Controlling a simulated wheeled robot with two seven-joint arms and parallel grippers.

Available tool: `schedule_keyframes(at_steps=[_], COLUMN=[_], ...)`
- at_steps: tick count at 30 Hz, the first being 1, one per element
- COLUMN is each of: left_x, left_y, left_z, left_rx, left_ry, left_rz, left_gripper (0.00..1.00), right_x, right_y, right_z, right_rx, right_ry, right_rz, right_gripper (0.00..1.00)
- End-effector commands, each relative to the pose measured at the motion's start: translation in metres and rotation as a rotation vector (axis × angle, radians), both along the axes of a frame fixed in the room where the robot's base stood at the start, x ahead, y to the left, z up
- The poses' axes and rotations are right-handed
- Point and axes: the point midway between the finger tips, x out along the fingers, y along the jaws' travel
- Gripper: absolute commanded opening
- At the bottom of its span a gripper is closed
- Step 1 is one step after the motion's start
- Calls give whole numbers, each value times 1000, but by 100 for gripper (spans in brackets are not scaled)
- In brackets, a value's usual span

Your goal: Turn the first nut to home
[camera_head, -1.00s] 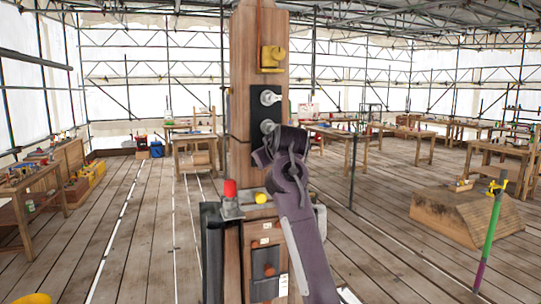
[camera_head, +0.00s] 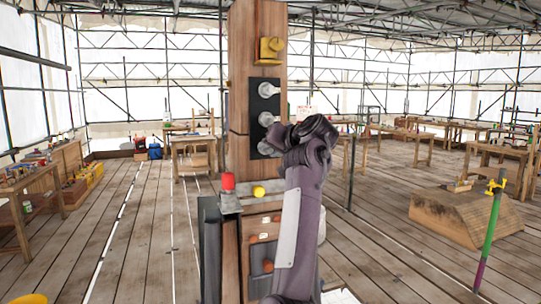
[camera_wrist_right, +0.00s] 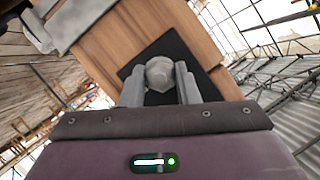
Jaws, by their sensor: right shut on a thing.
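A wooden post stands in front of me with a black plate (camera_head: 258,98) on its face. Two light grey nuts show on the plate in the head view, an upper one (camera_head: 271,90) and a middle one (camera_head: 266,118). My right gripper (camera_head: 268,150) is at the plate's lower end, mostly hidden behind my own purple wrist. In the right wrist view a grey faceted nut (camera_wrist_right: 160,73) sits between the two fingers of my right gripper (camera_wrist_right: 160,88), which is shut on it. The black plate lies behind the nut. My left gripper is not in view.
The wooden post (camera_head: 240,60) carries a yellow fitting (camera_head: 270,48) above the plate. Below are a red cap (camera_head: 228,181) and a yellow knob (camera_head: 258,192) on a grey bracket.

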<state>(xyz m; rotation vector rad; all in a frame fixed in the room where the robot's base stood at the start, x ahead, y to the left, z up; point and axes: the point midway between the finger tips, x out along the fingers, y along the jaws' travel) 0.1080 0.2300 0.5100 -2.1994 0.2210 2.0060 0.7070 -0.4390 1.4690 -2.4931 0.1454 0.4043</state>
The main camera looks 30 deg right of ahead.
Motion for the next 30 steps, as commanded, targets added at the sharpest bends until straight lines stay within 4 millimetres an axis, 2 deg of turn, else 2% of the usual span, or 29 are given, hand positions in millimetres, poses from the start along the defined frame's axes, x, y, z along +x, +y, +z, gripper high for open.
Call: schedule_keyframes(at_steps=[1,15,30], left_x=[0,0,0], left_y=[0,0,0], left_z=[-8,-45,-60], left_rx=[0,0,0], left_ry=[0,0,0], left_rz=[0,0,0], left_gripper=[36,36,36], right_x=[1,1,1], right_y=[2,0,0], right_z=[-6,-8,-6], right_rx=[47,431,595], right_ry=[-6,-97,-134], right_rz=[6,5,3], right_gripper=[6,6,6])
